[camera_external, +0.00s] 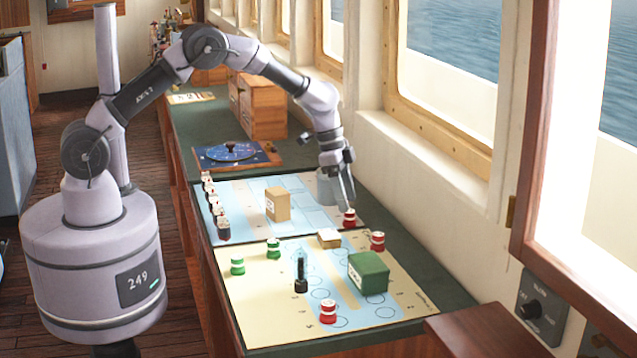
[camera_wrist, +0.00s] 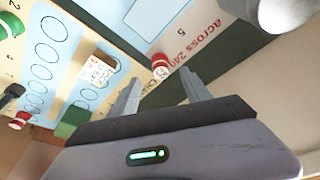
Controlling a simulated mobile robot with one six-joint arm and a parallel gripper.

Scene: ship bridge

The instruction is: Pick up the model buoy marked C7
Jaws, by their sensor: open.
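Several small model buoys stand on the charts; I cannot read C7 on any of them. A red and white buoy (camera_external: 349,217) stands on the blue chart just below my gripper (camera_external: 347,204). In the wrist view this red and white buoy (camera_wrist: 160,66) stands upright just beyond the fingertips, roughly between them in the picture. My gripper (camera_wrist: 162,82) is open and empty there. Two more red and white buoys stand on the yellow chart, one at the right (camera_external: 377,240) and one near the front (camera_external: 328,311). Two green and white buoys (camera_external: 273,247) stand at its left.
A grey cylinder (camera_external: 325,186) stands close behind my gripper. A green box (camera_external: 370,274), a small white-topped block (camera_external: 329,238), a black upright piece (camera_external: 301,277) and a tan box (camera_external: 277,204) stand on the charts. The window wall is close at right.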

